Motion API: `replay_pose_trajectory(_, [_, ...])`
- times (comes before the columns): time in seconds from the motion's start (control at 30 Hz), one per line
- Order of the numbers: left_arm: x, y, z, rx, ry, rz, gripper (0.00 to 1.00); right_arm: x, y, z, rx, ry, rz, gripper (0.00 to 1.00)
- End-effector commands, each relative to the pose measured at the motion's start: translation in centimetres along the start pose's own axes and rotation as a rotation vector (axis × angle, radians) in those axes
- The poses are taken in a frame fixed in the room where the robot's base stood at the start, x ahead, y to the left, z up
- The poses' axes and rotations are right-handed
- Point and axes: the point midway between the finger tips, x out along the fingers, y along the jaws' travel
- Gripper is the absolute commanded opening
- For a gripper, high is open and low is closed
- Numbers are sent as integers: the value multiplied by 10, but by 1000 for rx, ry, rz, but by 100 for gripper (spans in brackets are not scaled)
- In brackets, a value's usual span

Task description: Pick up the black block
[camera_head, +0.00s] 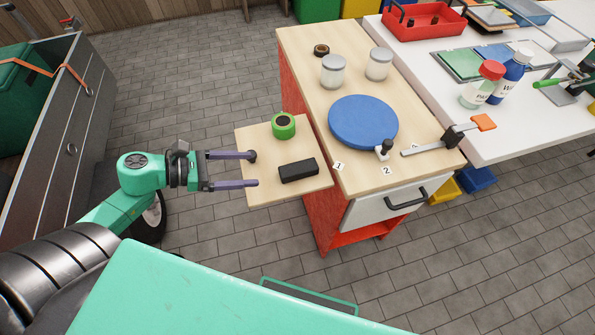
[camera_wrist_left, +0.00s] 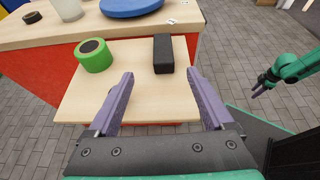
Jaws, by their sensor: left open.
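The black block (camera_head: 299,171) lies flat on a small light-wood side board (camera_head: 262,193) attached beside the workbench. It also shows in the left wrist view (camera_wrist_left: 163,53), beyond the fingertips and between their lines, nearer the right finger. My left gripper (camera_head: 254,169) is open and empty, with its two purple fingers reaching over the board's near edge toward the block, apart from it. The fingers also show in the left wrist view (camera_wrist_left: 160,76). My right gripper (camera_wrist_left: 261,90) is small at the right of the left wrist view; its opening is unclear.
A green tape roll (camera_head: 283,126) lies on the same board, behind the block. On the workbench are a blue disc (camera_head: 363,121), two jars (camera_head: 333,71) and a clamp (camera_head: 450,138). The board's front part is bare.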

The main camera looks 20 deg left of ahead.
Motion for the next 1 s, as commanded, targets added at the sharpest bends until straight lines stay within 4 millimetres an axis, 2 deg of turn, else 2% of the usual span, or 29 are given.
replay_pose_trajectory(0.3, [68, -2, 5, 24, -3, -8, 85, 0, 4, -3, -7, 6, 6, 50])
replay_pose_trajectory(0.57, [102, -4, 8, 18, -3, -6, 85, -7, -1, -8, -7, 14, -2, 50])
replay_pose_trajectory(0.73, [135, -7, 9, 17, -4, -4, 85, -15, -6, -10, -6, 16, -8, 50])
replay_pose_trajectory(0.83, [143, -8, 7, 17, 0, -5, 85, -15, -6, -10, -6, 15, -9, 50])
replay_pose_trajectory(1.0, [144, -8, 6, 16, 1, -6, 85, -15, -5, -10, -6, 15, -7, 50])
